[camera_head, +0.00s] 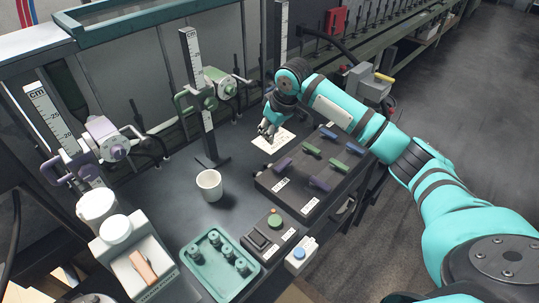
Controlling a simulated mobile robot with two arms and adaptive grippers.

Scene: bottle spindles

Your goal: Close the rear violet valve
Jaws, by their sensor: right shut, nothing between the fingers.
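A dark valve box (267,184) on the bench carries violet, green and blue lever handles in two rows. The rear violet valve (283,164) is at the box's left end, in the row farther from me; its handle slants up to the right. The front violet valve (320,184) slants down to the right, as the green and blue handles do. My right gripper (268,131) is shut and empty. It is above the bench over a white paper, beyond and slightly left of the rear violet valve, apart from it. My left gripper is not in view.
A white cup (209,185) stands left of the box. A control box with a green button (275,222) and a green tray (220,264) are nearer. Vertical rulers with a green clamp (197,97) and a violet clamp (112,150) stand behind. My right arm passes over the box's right end.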

